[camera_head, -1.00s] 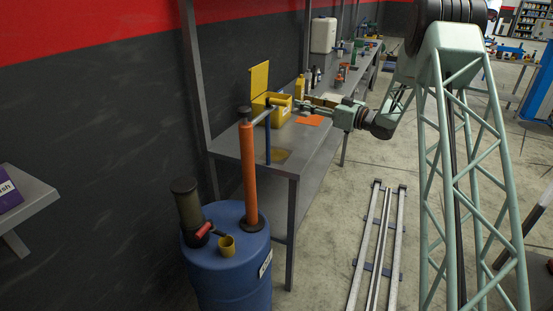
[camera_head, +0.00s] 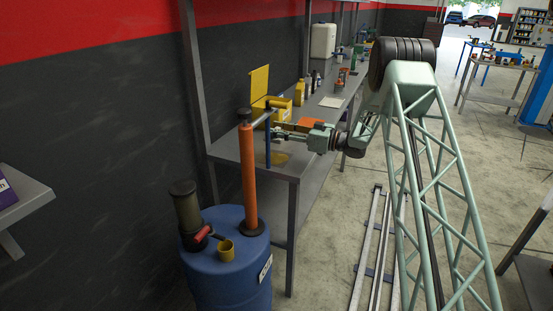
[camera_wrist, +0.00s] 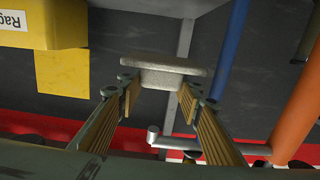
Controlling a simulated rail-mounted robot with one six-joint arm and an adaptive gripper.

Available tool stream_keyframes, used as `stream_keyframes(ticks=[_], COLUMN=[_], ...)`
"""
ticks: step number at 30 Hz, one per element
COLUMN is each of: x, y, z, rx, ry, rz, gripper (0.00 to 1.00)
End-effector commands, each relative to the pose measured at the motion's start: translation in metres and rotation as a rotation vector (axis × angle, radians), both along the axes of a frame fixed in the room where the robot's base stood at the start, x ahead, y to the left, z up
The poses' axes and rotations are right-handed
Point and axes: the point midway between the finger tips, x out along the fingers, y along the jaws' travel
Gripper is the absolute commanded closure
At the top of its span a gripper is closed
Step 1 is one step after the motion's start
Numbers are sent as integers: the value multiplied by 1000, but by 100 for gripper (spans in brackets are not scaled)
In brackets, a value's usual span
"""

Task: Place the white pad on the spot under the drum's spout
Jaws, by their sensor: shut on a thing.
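The white pad (camera_wrist: 163,70) is a pale slab with a smaller block on it. It sits between the fingertips of my gripper (camera_wrist: 155,92), which is shut on the block. In the head view my gripper (camera_head: 283,130) is above the bench, just right of the blue upright rod. The blue drum (camera_head: 228,278) carries an orange pump column (camera_head: 248,180) with a grey spout (camera_head: 262,117) reaching over the bench. A yellowish spot (camera_head: 281,158) lies on the bench near its front end, below my gripper. The pad is hard to make out in the head view.
A yellow rag bin (camera_head: 284,104) with a raised lid stands behind my gripper, with an orange cloth (camera_head: 312,122) near it. A pale square (camera_head: 331,102) lies further along the bench. The blue rod (camera_head: 268,145) stands close to my gripper.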

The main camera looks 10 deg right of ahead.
Motion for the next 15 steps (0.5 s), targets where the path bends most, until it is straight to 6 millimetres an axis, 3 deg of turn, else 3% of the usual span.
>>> stream_keyframes(ticks=[5, 15], x=[0, 0], y=[0, 0], z=[-10, -52], rx=[1, 1], ry=[1, 1], rz=[0, 0], gripper=[77, 77])
